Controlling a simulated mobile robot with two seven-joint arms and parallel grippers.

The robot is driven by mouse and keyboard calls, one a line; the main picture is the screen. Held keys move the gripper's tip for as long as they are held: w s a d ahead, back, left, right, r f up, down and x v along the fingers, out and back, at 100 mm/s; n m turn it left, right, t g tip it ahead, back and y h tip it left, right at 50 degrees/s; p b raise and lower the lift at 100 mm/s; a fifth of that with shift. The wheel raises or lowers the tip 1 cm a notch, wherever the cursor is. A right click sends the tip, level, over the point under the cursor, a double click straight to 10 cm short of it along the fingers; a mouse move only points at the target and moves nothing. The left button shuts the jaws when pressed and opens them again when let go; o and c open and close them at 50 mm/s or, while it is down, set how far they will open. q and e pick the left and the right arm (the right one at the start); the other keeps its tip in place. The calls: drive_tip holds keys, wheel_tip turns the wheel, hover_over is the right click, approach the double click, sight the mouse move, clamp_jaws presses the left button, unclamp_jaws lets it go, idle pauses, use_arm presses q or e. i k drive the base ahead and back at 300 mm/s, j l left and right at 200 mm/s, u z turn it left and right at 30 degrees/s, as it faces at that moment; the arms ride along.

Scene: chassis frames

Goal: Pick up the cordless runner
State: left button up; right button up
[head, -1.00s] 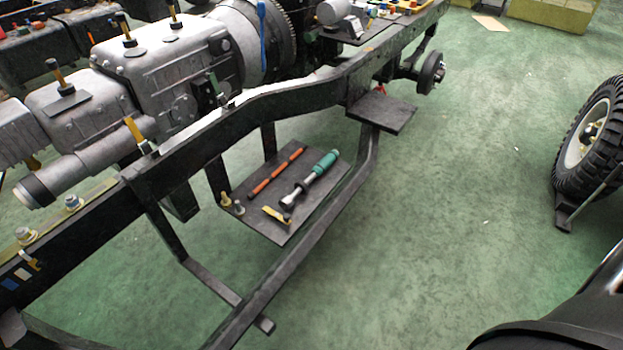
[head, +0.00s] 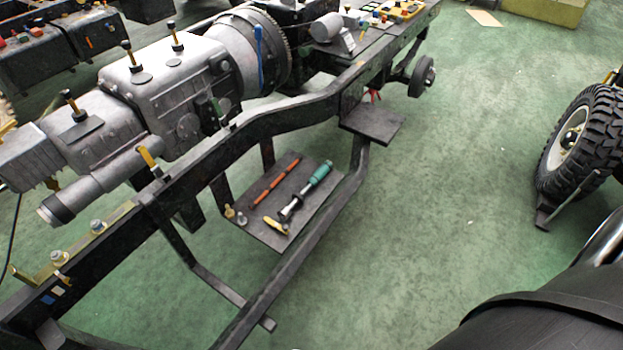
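No thing here is plainly a cordless runner. A grey cylinder-shaped piece with an angular body (head: 334,32) rests on the plate at the top of the chassis, too small to name surely. On the low dark shelf (head: 262,231) under the frame rail lies a teal-handled wrench-like tool (head: 319,174) with a metal shaft and dark head. An orange rod (head: 277,182) lies beside it, apart. Neither of my grippers is in view.
The dark chassis rail (head: 270,121) runs diagonally, with a grey gearbox (head: 165,95) behind it. A small step plate (head: 372,123) juts from the rail. A knobbly tyre (head: 590,140) stands at right. Green floor (head: 450,200) is clear between.

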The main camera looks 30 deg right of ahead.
sight(286, 212)
drive_tip(key=i+l, duration=0.3)
drive_tip(key=l, duration=0.2)
drive_tip(key=i+l, duration=0.25)
drive_tip(key=l, duration=0.2)
drive_tip(key=i+l+z, duration=0.1)
drive_tip(key=i+l, duration=0.2)
drive_tip(key=l, duration=0.2)
drive_tip(key=i+l, duration=0.3)
drive_tip(key=l, duration=0.15)
drive_tip(key=i+l, duration=0.3)
drive_tip(key=l, duration=0.15)
drive_tip(key=z, duration=0.05)
